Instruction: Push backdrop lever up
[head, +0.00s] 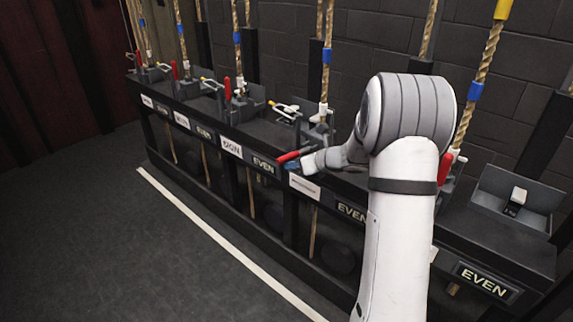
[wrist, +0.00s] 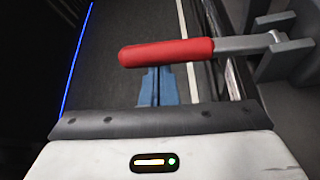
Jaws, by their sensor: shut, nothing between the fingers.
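A red-handled lever (head: 293,156) sticks out level or nearly so from the front of the rail, above a small white label too blurred to read. I cannot confirm that it is the backdrop lever. In the wrist view the red handle (wrist: 166,52) lies across the picture, its metal arm running right to a grey bracket. My gripper (wrist: 156,72) is shut and empty, its blue fingers pointing at the handle's underside in the picture. The fingertips are at or very near the handle; contact cannot be told. In the head view my gripper (head: 292,165) is small beside the handle.
Other red levers stand upright along the rail, to the left (head: 227,88) and to the right (head: 445,167), beside vertical ropes. A dark brick wall is behind. Open floor (head: 120,240) with a white line lies in front. My arm hides part of the rail.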

